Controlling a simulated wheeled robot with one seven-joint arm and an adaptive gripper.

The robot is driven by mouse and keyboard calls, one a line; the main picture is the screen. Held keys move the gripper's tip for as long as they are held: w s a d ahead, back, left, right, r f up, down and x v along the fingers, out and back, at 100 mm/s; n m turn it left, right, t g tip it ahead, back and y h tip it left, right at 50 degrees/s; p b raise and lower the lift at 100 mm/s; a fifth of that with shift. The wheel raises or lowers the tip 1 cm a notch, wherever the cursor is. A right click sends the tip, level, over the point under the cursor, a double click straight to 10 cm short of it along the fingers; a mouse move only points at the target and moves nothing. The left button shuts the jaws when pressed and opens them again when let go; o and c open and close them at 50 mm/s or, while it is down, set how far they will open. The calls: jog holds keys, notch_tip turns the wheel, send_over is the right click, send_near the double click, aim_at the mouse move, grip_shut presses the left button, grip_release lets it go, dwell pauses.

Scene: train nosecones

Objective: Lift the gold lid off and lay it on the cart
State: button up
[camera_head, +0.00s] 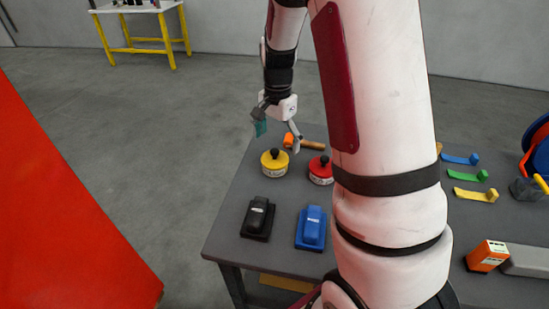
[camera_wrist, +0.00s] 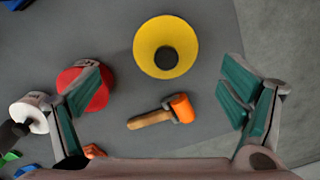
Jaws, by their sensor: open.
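The gold lid shows as a round yellow top with a black knob (camera_head: 274,161) on a low yellow container at the left of the grey work surface. In the wrist view the yellow lid (camera_wrist: 146,58) lies beyond my fingertips, at the upper middle. My gripper (camera_head: 278,136) is open and empty, above and slightly behind the lid in the head view. Its fingers are spread wide in the wrist view (camera_wrist: 162,85), not touching the lid. I cannot tell whether the grey surface (camera_head: 232,228) is the cart; no separate cart is clear.
A red container (camera_head: 320,173) stands right of the yellow one. An orange-headed mallet (camera_wrist: 152,119) lies nearby. Black (camera_head: 258,219) and blue (camera_head: 311,228) blocks sit in front. A large red panel (camera_head: 60,210) fills the left. A yellow-legged table (camera_head: 140,41) stands far back.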

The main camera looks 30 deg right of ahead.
aim_at(275, 150)
jog(key=shift+w+a+f, duration=0.1)
jog(key=shift+w+f, duration=0.05)
jog(key=shift+f, duration=1.15)
jog(key=shift+w+a+f, duration=0.1)
jog(key=shift+f, duration=1.2)
jog(key=c, duration=1.5)
jog(key=shift+s, duration=0.1)
jog(key=shift+c, duration=0.8)
